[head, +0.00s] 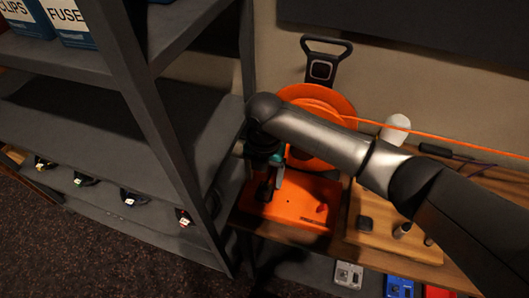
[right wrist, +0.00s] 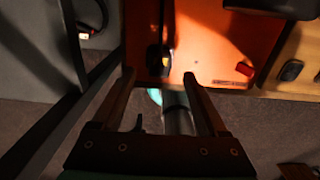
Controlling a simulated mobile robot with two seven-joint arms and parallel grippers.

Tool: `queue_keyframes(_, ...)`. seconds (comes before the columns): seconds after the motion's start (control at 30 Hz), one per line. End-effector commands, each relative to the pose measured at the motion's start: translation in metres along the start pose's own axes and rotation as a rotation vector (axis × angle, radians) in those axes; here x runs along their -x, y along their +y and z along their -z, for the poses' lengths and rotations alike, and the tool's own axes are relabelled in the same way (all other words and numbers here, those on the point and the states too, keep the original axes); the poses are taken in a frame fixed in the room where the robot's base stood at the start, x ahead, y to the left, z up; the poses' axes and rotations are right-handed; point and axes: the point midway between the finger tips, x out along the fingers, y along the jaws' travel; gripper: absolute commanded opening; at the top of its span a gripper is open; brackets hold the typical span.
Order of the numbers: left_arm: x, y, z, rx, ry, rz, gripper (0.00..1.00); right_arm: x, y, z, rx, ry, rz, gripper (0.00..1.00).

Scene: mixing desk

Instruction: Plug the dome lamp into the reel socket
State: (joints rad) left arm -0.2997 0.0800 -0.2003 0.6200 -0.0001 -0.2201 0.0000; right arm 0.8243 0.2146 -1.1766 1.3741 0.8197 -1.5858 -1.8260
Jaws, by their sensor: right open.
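The orange cable reel (head: 342,103) stands at the wall, with an orange base (head: 310,205) in front of it. In the right wrist view the base (right wrist: 215,45) shows a red switch (right wrist: 246,71) and a dark recessed part, perhaps the socket. A white rounded thing (head: 397,127), apparently the dome lamp, stands right of the reel, partly behind my right arm. A black plug-like piece (head: 434,150) with a dark cord lies farther right. My right gripper (head: 268,190) is open over the base's left part. In the right wrist view its fingers (right wrist: 160,78) are apart, with nothing visibly held.
A dark shelf unit (head: 215,165) stands close to my right gripper's left, with several small dark items on a low shelf. A wooden board (head: 375,245) with knobs lies right of the base. Coloured boxes (head: 398,287) sit below the desk edge. An orange cord runs right from the reel.

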Motion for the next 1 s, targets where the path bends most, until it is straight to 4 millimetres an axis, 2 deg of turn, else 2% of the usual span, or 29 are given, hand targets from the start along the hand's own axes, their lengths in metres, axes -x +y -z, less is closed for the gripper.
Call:
queue_keyframes(0.03, 0.002, 0.0, 0.0, 0.0, 0.0, 0.0, 0.0, 0.016, 0.0, -0.001, -0.001, -0.003, -0.004, 0.76)
queue_keyframes(0.2, 0.004, 0.0, 0.0, 0.0, 0.0, 0.0, 0.0, 0.055, 0.0, -0.001, 0.0, -0.003, -0.003, 0.76)
queue_keyframes(0.4, 0.005, 0.0, 0.0, 0.0, 0.0, 0.0, 0.0, 0.086, 0.0, -0.001, -0.001, -0.001, -0.001, 0.76)
queue_keyframes(0.6, 0.005, 0.0, 0.0, 0.0, 0.0, 0.0, 0.0, 0.097, 0.0, 0.0, -0.002, 0.0, 0.0, 0.76)
queue_keyframes(1.0, 0.005, 0.0, 0.001, 0.001, 0.0, 0.0, 0.0, 0.097, 0.0, 0.0, -0.001, 0.001, 0.0, 0.76)
